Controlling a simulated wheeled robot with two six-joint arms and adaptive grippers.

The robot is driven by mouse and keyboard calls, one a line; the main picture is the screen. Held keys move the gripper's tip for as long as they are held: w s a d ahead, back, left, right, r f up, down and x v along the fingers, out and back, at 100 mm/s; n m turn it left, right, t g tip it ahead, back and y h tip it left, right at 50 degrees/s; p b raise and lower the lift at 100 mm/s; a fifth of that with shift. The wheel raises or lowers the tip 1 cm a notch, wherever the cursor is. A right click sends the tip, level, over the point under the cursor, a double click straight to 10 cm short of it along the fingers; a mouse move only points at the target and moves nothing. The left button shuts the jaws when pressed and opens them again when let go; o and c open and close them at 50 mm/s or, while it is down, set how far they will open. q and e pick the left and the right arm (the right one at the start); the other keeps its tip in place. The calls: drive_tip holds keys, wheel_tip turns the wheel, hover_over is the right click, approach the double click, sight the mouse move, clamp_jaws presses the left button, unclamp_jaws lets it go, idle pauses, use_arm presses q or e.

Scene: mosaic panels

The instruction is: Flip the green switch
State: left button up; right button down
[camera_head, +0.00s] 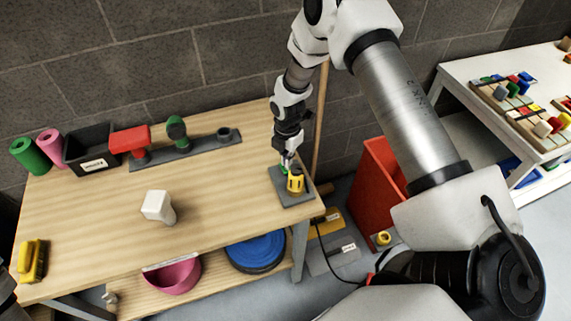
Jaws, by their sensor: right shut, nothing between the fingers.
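A grey plate (296,199) lies at the right end of the wooden table and carries a yellow part (295,181) with dark openings. A small green piece (285,160) shows just behind the yellow part, at the fingertips; it may be the green switch, but it is too small and covered to tell its position. My right gripper (287,157) reaches down over the plate's far side, shut with nothing held. I cannot tell whether it touches the green piece. My left gripper is out of view.
The table (100,215) holds a white block-headed object (157,206), a black bin (88,148), a rack with red and green-topped tools (185,148), and a yellow item (32,261). A red bin (378,185) stands right of the table. The table's middle is mostly clear.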

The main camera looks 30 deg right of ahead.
drive_tip(key=shift+f+b, duration=1.05)
drive_tip(key=shift+f, duration=0.35)
idle(0.4)
drive_tip(key=shift+r, duration=0.1)
drive_tip(key=shift+r+p, duration=2.45)
drive_tip(key=shift+r, duration=1.1)
drive_tip(key=shift+f, duration=0.1)
